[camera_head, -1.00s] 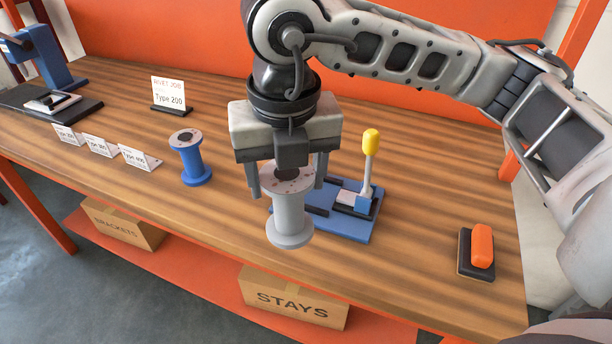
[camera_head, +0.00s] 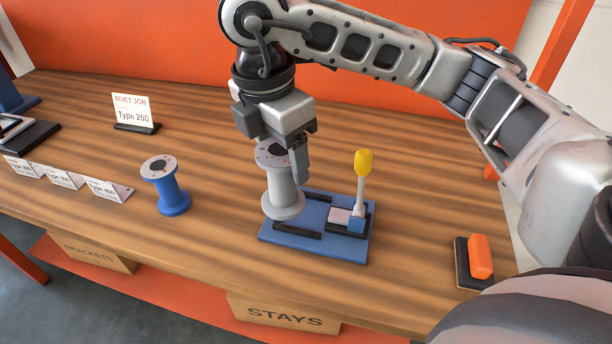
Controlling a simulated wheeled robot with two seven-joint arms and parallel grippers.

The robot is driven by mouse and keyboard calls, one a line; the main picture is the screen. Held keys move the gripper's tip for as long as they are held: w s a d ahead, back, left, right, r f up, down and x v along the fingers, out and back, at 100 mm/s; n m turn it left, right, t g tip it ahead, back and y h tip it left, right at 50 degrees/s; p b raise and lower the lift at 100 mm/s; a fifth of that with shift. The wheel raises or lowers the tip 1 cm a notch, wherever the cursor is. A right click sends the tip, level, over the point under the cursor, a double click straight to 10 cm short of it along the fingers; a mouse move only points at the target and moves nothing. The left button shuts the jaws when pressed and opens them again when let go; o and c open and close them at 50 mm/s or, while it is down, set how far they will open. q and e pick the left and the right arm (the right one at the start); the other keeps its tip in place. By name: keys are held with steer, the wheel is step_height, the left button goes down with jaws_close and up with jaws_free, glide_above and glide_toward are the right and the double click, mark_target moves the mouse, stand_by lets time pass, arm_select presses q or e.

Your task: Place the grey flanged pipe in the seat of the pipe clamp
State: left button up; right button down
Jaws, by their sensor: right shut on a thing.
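The grey flanged pipe (camera_head: 283,190) is upright in my right gripper (camera_head: 284,158), which is shut on its top flange. Its lower flange overlaps the left end of the pipe clamp (camera_head: 317,246) in the picture; I cannot tell whether it touches the clamp. The clamp has a blue base with dark rails and a pale block, and a lever with a yellow knob (camera_head: 363,163) standing upright at its right. The part of the clamp behind the pipe is hidden. My left gripper is not in view.
A blue flanged pipe (camera_head: 166,187) stands to the left. A sign (camera_head: 132,112) and several small label cards (camera_head: 106,189) are on the wooden bench (camera_head: 215,255). An orange-topped black object (camera_head: 480,257) lies at the right. Boxes sit on the shelf below.

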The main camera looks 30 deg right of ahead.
steer(key=w+d+f, duration=0.3)
steer(key=d+f, duration=0.3)
steer(key=f, duration=0.3)
steer(key=shift+f, duration=0.35)
steer(key=shift+f, duration=0.15)
steer(key=shift+c, duration=1.8)
jaws_free()
steer(key=shift+s, duration=0.1)
